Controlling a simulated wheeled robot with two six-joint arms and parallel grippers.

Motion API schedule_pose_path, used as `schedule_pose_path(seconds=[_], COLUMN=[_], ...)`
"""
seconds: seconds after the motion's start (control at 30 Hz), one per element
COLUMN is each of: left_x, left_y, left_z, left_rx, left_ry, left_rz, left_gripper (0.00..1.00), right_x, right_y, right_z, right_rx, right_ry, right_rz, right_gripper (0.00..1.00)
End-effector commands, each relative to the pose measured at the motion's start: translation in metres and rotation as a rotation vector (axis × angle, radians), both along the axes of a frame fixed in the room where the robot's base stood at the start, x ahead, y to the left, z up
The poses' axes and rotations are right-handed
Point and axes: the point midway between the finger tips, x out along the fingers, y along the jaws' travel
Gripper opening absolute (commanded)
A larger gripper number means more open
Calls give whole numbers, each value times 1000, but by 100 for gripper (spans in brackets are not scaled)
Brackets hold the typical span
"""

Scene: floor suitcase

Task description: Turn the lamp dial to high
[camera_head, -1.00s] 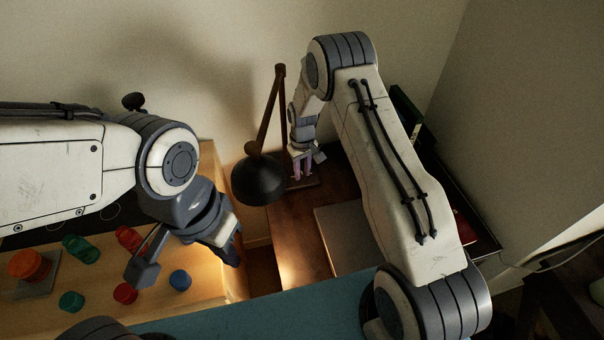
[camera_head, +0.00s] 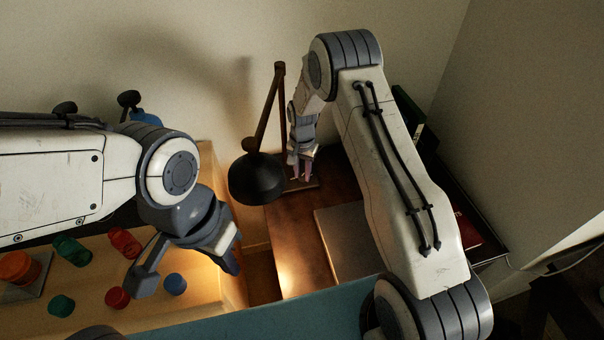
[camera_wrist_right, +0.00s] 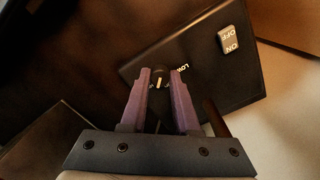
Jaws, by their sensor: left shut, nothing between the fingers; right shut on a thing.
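The desk lamp (camera_head: 257,178) has a dark shade on a brown jointed arm and stands on the wooden desk, lit. In the right wrist view its black base (camera_wrist_right: 205,70) carries a small round dial (camera_wrist_right: 159,77) with a pale pointer line, partly covered by the fingers. "LOW" is readable beside it; other lettering is hidden. My right gripper (camera_wrist_right: 160,80) has its purple fingers shut on the dial; it also shows behind the shade in the head view (camera_head: 302,172). My left gripper (camera_head: 236,262) hangs over the left table, shut and empty, its fingertips hard to see.
An ON/OFF switch (camera_wrist_right: 229,40) sits on the lamp base beside the dial. Several coloured pieces, such as an orange cylinder (camera_head: 20,268) and a blue piece (camera_head: 175,284), lie on the left table. A grey flat object (camera_head: 345,240) lies on the desk, close to my right arm.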

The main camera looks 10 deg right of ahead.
Motion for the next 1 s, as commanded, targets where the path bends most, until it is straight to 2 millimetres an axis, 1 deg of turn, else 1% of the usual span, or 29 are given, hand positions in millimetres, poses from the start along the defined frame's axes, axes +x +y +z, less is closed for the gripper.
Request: schedule_pose_path(seconds=[0.2, 0.4, 0.6, 1.0], left_x=[0, 0, 0, 0], left_y=[0, 0, 0, 0], left_z=[-3, -4, -5, -5], left_rx=[0, 0, 0, 0], left_ry=[0, 0, 0, 0], left_rz=[0, 0, 0, 0], left_gripper=[0, 0, 0, 0], right_x=[1, 1, 1, 1], right_y=[0, 0, 0, 0], right_z=[1, 1, 1, 2], right_rx=[-1, 0, 0, 1], right_ry=[-2, -3, -3, -3], right_rz=[-145, -227, -265, -273], right_gripper=[0, 0, 0, 0])
